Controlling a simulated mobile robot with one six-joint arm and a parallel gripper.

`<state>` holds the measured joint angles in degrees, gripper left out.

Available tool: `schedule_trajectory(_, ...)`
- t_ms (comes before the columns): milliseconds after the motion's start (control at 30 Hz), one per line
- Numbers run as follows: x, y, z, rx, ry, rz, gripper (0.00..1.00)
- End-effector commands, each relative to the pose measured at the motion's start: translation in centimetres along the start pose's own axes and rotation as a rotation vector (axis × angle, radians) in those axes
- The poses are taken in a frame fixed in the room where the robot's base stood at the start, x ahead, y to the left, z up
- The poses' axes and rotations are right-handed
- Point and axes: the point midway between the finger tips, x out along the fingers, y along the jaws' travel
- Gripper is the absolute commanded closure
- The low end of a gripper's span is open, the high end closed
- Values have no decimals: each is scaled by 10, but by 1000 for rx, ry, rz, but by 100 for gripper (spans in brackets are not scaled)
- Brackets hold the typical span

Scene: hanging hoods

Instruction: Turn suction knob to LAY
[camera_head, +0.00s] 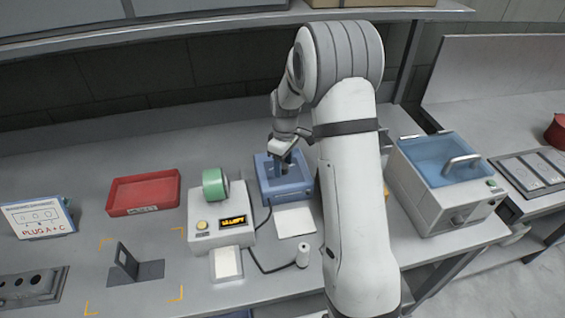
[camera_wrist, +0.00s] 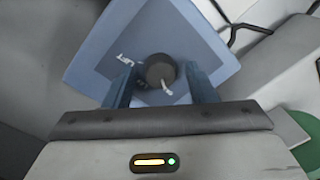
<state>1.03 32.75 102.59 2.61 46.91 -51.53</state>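The suction knob (camera_wrist: 157,68) is a dark round knob on the sloped top of a blue box (camera_wrist: 185,32). In the head view the blue box (camera_head: 292,190) stands on the bench near the middle, and the knob is mostly hidden by my gripper (camera_head: 284,158). In the wrist view my gripper (camera_wrist: 160,72) is open, with one blue-grey finger on each side of the knob. I see a gap on both sides; the height of the fingertips over the knob is hard to tell.
Left of the box stand a grey unit (camera_head: 205,236) with a green roll (camera_head: 215,186) and a red tray (camera_head: 143,208). A blue-lidded box (camera_head: 447,190) stands to the right. A white card (camera_head: 295,221) and a cable lie in front. A shelf edge (camera_head: 150,31) crosses above.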

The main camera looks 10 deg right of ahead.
Motion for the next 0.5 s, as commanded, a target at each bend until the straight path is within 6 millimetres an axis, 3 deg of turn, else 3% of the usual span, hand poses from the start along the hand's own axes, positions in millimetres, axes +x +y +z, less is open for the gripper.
schedule_trajectory(500, 0, 0, 0, -1, 0, 0, 92)
